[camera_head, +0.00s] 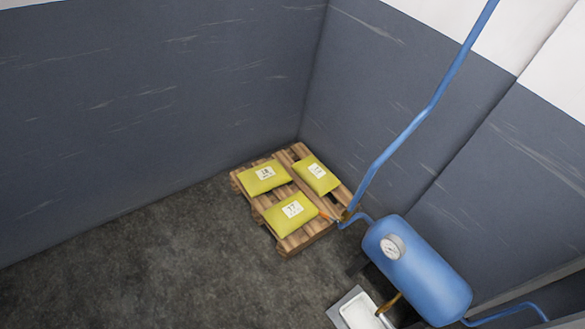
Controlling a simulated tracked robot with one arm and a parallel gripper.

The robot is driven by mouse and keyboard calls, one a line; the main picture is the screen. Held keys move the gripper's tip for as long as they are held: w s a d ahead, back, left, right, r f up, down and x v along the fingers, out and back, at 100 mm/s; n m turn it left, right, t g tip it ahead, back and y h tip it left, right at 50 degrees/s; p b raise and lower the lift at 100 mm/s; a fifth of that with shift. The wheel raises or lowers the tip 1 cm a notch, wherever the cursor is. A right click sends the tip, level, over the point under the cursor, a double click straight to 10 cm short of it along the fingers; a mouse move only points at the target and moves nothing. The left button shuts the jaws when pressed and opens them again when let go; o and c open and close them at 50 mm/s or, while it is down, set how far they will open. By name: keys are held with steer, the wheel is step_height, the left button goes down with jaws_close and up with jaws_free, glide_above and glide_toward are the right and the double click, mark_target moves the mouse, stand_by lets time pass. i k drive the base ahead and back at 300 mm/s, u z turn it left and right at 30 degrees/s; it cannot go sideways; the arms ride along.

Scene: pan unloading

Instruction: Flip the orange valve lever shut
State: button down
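The orange valve lever (326,216) shows small, as a thin orange strip beside a brass-coloured fitting (346,215) on the blue pipe. It points left from the fitting, toward the nearest yellow bag. The blue pipe (405,133) comes down from the top right to this fitting, and a short bent piece joins it to the blue tank (425,275). The lever is too small to tell its exact setting. My gripper is not in this view.
A wooden pallet (305,239) with three yellow bags stands in the corner, close behind the lever. A round gauge (392,247) sits on the tank. A white tray (359,311) lies below it. Dark walls close the corner. The floor (130,270) at left is clear.

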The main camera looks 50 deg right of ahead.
mark_target(336, 222)
steer(key=z, duration=0.3)
steer(key=i, duration=1.05)
steer(key=z, duration=0.55)
